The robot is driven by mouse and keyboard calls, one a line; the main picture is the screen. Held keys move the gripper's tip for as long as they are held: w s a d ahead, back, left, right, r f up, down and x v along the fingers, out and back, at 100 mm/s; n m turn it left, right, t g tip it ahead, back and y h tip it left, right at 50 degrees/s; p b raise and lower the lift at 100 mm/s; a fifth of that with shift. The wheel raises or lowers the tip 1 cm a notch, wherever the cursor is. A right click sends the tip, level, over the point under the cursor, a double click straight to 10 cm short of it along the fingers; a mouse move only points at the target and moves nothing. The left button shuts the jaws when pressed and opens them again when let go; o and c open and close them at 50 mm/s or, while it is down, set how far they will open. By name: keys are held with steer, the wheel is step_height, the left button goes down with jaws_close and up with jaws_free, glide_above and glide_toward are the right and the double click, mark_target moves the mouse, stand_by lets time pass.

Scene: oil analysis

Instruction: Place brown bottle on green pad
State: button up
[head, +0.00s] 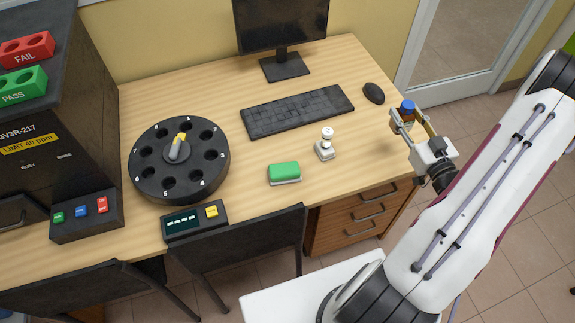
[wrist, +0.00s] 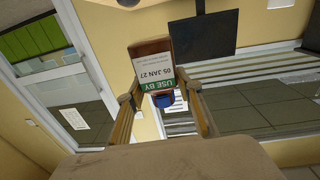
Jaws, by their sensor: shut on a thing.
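The brown bottle (head: 406,117) has a blue cap and is between the fingers of my gripper (head: 408,121), off the right edge of the desk in the head view. My gripper is shut on it. The wrist view shows the bottle (wrist: 152,46) with a white and green label reading "USE BY 05 JAN 27", cap toward the lower side of the picture. The fingers hide part of the bottle in the head view. The green pad (head: 284,171) lies on a pale base near the desk's front edge, left of and apart from my gripper. Nothing is on it.
A keyboard (head: 298,111) and mouse (head: 374,93) lie farther back. A black numbered carousel (head: 146,185) and a small display box (head: 195,220) are left. A chair (head: 240,244) stands in front. Bare desk lies right of the white device.

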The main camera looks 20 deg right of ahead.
steer(key=w+a+r+n+y, duration=0.15)
steer(key=w+a+y, duration=0.25)
steer(key=a, duration=0.5)
step_height(320, 180, up, 2)
steer(key=n+g+y, duration=0.5)
steer(key=n+y, duration=0.3)
steer(key=y, duration=0.2)
glide_above(287, 170)
steer(key=shift+r, duration=0.1)
steer(key=shift+f, duration=0.2)
steer(key=shift+f, duration=2.75)
steer(key=shift+f, duration=2.05)
steer(key=shift+f, duration=0.1)
